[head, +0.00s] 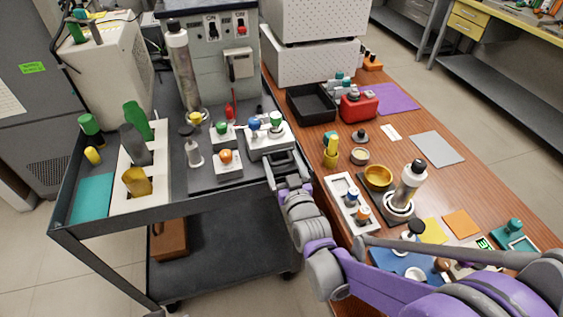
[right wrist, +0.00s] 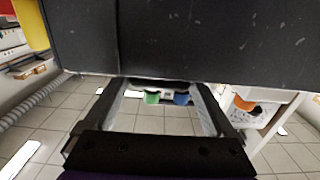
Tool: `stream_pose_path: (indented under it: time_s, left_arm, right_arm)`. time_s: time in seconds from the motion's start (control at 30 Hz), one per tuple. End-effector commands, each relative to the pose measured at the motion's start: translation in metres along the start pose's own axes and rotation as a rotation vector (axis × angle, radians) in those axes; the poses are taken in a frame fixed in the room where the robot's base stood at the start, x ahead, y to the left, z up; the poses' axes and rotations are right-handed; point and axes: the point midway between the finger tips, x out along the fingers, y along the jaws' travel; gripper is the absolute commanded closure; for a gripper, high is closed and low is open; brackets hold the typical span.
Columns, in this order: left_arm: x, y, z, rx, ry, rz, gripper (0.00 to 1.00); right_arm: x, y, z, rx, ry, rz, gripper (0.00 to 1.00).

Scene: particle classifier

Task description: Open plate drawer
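I cannot make out for certain which part is the plate drawer. The grey machine (head: 217,45) at the back of the cart has switches and a light handle-like part (head: 240,65) on its front; no opened drawer shows. My right gripper (head: 283,163) is at the cart's right edge, beside a white block with coloured knobs (head: 268,138). In the right wrist view, its fingers (right wrist: 160,103) are spread with nothing gripped between them. Green and blue knobs (right wrist: 166,98) show beyond the gap, and a dark panel (right wrist: 190,35) fills the top. My left gripper is not in view.
The dark cart (head: 222,205) carries a white rack (head: 128,200) with bottles at left and a metal bottle (head: 183,75) before the machine. A wooden table (head: 450,185) at right holds a black tray (head: 311,104), a red box (head: 358,107) and several small items.

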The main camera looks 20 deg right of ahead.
Motion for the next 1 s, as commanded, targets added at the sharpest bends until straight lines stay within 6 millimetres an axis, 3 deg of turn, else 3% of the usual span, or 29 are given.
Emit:
stream_pose_path:
  time_s: [0.03, 0.4, 0.57, 0.9, 1.0]
  left_arm:
    - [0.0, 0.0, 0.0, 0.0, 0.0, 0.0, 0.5]
    - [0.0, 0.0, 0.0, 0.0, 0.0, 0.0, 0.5]
    - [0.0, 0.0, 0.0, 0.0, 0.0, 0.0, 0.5]
    - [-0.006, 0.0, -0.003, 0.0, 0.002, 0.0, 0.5]
    - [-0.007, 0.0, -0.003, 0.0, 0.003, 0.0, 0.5]
  right_arm:
    - [0.0, -0.001, 0.0, 0.0, -0.001, -0.002, 0.36]
    - [0.0, -0.002, 0.0, 0.0, -0.002, -0.004, 1.0]
    - [-0.005, -0.002, 0.0, 0.001, -0.002, -0.004, 1.0]
    - [-0.077, -0.003, 0.0, 0.001, -0.003, -0.006, 1.0]
    - [-0.089, -0.003, 0.0, 0.002, -0.003, -0.006, 1.0]
